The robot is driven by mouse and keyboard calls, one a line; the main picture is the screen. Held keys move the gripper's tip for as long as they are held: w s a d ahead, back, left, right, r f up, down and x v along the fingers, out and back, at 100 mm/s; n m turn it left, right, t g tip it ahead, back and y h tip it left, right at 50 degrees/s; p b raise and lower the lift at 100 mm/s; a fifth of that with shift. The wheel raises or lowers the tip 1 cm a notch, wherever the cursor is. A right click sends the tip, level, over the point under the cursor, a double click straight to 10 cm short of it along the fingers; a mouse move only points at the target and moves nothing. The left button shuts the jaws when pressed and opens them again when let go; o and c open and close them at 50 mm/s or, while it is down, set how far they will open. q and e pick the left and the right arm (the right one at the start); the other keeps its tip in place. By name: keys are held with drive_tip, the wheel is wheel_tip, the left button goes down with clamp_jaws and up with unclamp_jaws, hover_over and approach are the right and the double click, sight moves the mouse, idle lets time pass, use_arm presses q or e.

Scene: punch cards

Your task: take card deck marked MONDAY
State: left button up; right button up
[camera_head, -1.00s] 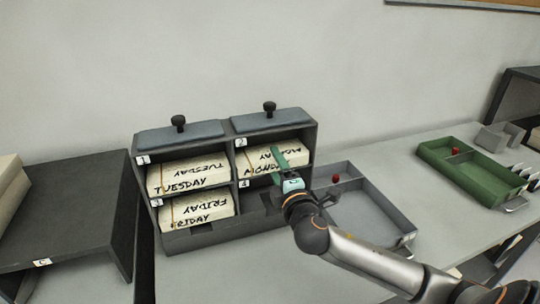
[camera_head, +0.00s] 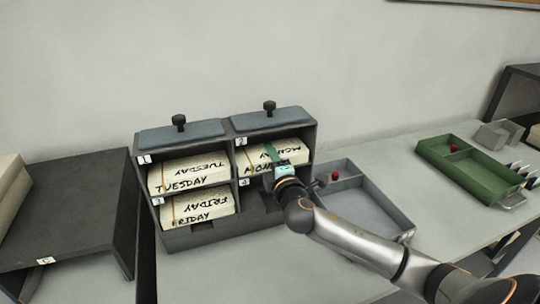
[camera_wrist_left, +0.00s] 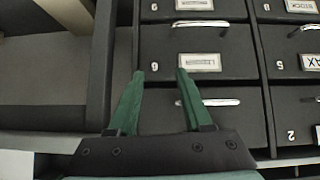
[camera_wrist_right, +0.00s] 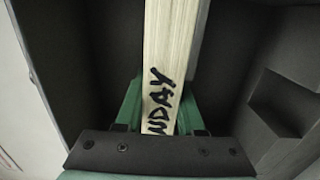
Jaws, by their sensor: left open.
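The MONDAY deck (camera_head: 284,158) is a cream block with black lettering in compartment 2, upper right of the dark rack (camera_head: 227,222). My right gripper (camera_head: 271,155) reaches into that compartment, with a green finger across the deck. In the right wrist view the deck (camera_wrist_right: 168,60) stands between the two green fingers, its end close to the palm. Whether the fingers press on it cannot be told. Part of its lettering is hidden in both views. My left gripper (camera_wrist_left: 160,75) is open and empty, facing labelled drawers (camera_wrist_left: 200,60).
The TUESDAY deck (camera_head: 190,174) is in compartment 1 and the FRIDAY deck (camera_head: 197,208) in compartment 3. A grey tray (camera_head: 372,208) lies right of the rack, under my right arm. A green tray (camera_head: 478,172) is farther right. A dark shelf (camera_head: 65,205) stands left.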

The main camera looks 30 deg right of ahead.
clamp_jaws()
idle(0.3)
drive_tip(key=shift+r, duration=0.25)
